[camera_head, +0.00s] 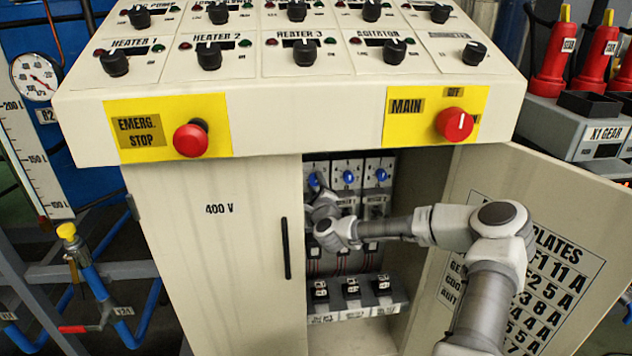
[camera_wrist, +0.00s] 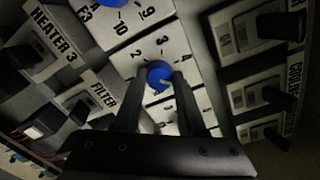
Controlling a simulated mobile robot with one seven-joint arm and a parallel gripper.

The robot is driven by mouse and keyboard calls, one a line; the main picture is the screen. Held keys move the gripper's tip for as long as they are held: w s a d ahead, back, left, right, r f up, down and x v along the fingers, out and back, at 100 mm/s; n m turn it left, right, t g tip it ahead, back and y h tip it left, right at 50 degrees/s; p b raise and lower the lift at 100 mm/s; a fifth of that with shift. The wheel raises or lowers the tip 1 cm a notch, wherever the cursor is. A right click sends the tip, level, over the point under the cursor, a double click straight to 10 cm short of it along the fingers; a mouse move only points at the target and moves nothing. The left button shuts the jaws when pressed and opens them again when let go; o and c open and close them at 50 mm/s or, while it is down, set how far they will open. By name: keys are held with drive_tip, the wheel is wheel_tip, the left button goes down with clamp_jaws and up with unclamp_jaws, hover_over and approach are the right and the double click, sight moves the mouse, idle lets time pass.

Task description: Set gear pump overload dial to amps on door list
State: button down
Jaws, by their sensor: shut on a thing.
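My gripper (camera_wrist: 158,88) is shut on a blue dial (camera_wrist: 159,72), with one finger on each side of it. I cannot read the pointer surely. In the head view my gripper (camera_head: 322,207) is inside the open cabinet, by the leftmost visible blue dial (camera_head: 314,180). The door list (camera_head: 541,278) shows amps such as 11 A, 5 A and 8 A; my arm hides part of its names, including the row starting "GE".
Another blue dial (camera_wrist: 117,2) is close by in the wrist view. Black switches (camera_head: 352,288) stand on a lower cabinet shelf. The cabinet door (camera_head: 590,215) stands open at right. The red emergency stop (camera_head: 190,139) and red main switch (camera_head: 454,124) are above.

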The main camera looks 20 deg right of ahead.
sight(315, 162)
drive_tip(key=n, duration=0.4)
drive_tip(key=shift+r+n+h, duration=0.1)
drive_tip(key=shift+n+h, duration=0.2)
drive_tip(key=shift+n, duration=1.7)
drive_tip(key=shift+c, duration=2.4)
unclamp_jaws()
wheel_tip(315, 162, up, 5)
drive_tip(key=shift+w+f+p, duration=0.1)
drive_tip(key=shift+f+p, duration=0.1)
drive_tip(key=shift+p, duration=0.65)
drive_tip(key=s+d+r+p, duration=0.3)
drive_tip(key=s+d+r, duration=0.3)
drive_tip(key=s+d, duration=0.2)
drive_tip(key=shift+s+r, duration=0.2)
drive_tip(key=shift+s, duration=0.15)
